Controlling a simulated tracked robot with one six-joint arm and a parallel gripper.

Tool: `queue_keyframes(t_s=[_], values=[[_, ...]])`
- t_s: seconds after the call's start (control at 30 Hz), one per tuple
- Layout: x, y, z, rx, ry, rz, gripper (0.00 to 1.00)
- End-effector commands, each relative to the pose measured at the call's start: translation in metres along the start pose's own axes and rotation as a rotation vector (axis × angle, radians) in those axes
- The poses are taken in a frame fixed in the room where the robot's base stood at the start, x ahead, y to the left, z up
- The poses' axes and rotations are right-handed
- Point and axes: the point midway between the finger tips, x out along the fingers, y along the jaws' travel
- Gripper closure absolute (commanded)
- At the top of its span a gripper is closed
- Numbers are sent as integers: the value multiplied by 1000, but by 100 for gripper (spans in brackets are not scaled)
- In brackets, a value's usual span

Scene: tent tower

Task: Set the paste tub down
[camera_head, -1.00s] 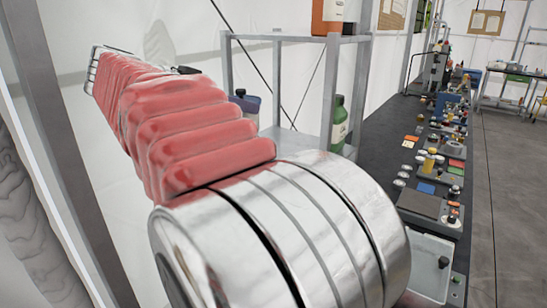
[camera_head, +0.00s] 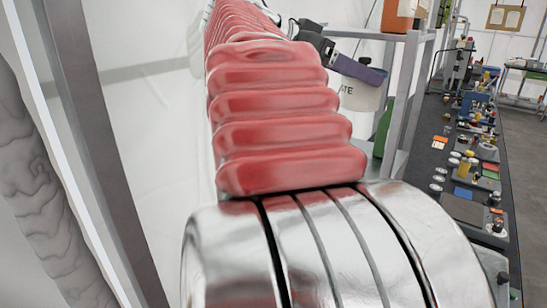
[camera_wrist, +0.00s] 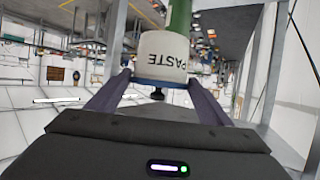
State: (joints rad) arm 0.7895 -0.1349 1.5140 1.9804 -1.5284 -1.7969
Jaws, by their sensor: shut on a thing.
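The paste tub (camera_wrist: 162,52) is a white tub with dark lettering and a blue-grey band at one end. It is between the two dark purple-grey fingers of my gripper (camera_wrist: 158,83), which is shut on it. The wrist view is tilted so the lettering looks upside down. In the head view the tub (camera_head: 361,96) shows beside one finger, off the floor and by the metal rack, with its label partly covered. I cannot tell whether its base touches a shelf.
The metal rack (camera_head: 402,100) has a lower shelf (camera_head: 396,163) and a top shelf with an orange container (camera_head: 397,14). A green bottle (camera_head: 384,127) is close behind the tub. To the right, a long dark bench (camera_head: 440,140) is crowded with small parts.

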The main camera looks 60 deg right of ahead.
Motion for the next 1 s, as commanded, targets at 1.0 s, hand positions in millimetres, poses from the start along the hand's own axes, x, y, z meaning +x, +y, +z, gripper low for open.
queue_keyframes(t_s=[1.0], values=[[56,5,118,6,1,18,62]])
